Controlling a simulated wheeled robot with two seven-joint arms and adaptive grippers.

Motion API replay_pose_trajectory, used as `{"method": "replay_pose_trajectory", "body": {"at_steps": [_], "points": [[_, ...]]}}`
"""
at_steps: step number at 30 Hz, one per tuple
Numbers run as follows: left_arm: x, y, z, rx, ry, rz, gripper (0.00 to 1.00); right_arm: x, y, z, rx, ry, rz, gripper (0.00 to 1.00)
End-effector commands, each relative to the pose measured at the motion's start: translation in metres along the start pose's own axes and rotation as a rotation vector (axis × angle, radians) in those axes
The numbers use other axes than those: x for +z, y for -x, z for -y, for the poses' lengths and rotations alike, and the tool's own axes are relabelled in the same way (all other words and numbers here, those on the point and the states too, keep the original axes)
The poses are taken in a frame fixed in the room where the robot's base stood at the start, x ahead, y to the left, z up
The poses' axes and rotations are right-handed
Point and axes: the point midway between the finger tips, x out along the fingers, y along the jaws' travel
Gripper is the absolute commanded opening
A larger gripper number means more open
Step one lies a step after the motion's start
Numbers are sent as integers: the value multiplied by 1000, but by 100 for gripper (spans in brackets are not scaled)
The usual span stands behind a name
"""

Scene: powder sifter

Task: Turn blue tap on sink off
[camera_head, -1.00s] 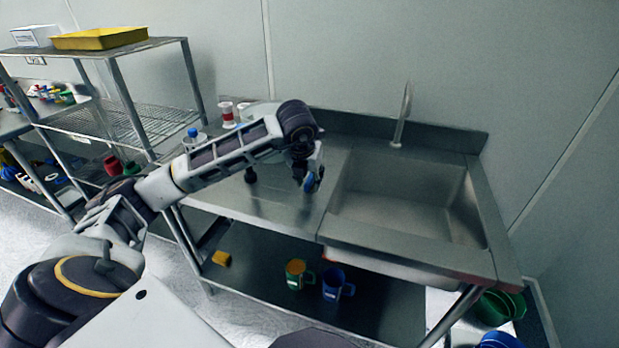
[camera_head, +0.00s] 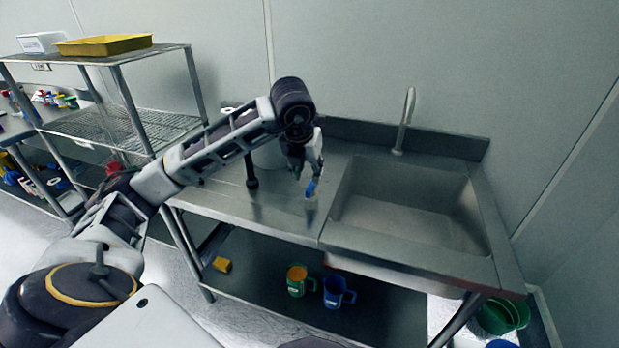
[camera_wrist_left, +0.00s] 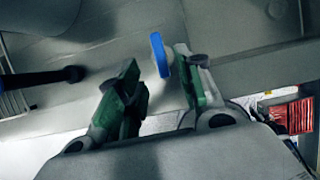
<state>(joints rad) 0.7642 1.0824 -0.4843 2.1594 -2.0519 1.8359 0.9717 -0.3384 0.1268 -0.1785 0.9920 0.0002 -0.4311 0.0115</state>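The blue tap handle (camera_head: 311,187) is a small flat blue piece low beside my left gripper, by the steel counter left of the sink basin (camera_head: 405,205). My left gripper (camera_head: 306,168) points down above the counter. In the left wrist view the left gripper (camera_wrist_left: 152,75) is open, its green-padded fingers apart. The blue handle (camera_wrist_left: 159,55) shows at the fingertips, nearer the right finger; whether they touch cannot be told. The tap's mounting is hidden. My right gripper is not in view.
A tall curved faucet (camera_head: 405,120) stands behind the basin. Green (camera_head: 297,284) and blue mugs (camera_head: 338,293) stand on the lower shelf. A wire rack (camera_head: 122,128) is at the left.

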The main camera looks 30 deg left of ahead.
Motion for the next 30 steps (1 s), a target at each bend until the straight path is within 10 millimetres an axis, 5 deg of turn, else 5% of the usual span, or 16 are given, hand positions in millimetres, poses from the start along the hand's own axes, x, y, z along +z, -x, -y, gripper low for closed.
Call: {"method": "replay_pose_trajectory", "body": {"at_steps": [12, 30], "points": [[0, 43, 0, 0, 0, 2, 37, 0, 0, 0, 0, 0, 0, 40], [0, 47, 0, 1, 1, 1, 37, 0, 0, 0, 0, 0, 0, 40]]}}
